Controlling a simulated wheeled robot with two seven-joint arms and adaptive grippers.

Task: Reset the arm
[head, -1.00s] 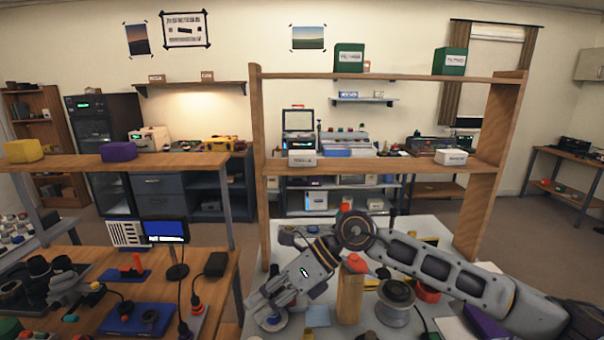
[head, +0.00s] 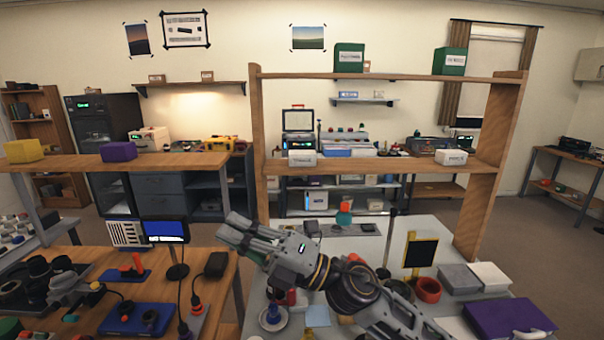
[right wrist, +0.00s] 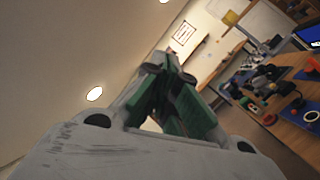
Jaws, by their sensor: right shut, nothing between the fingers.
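My right gripper (head: 243,235) is raised above the left edge of the white-topped table (head: 345,243), pointing left and a little up in the head view. Its fingers lie close together, shut with nothing between them. In the right wrist view the gripper's green-padded fingers (right wrist: 172,95) converge against the wall and ceiling. My left gripper is not in the head view. Part of the white table is hidden behind my right arm.
A wooden shelf frame (head: 497,150) stands over the white table. A purple case (head: 508,318), white blocks (head: 489,275) and a red ring (head: 428,289) are at right. The left wooden bench (head: 222,290) holds a small screen (head: 166,231) and blue trays (head: 135,318).

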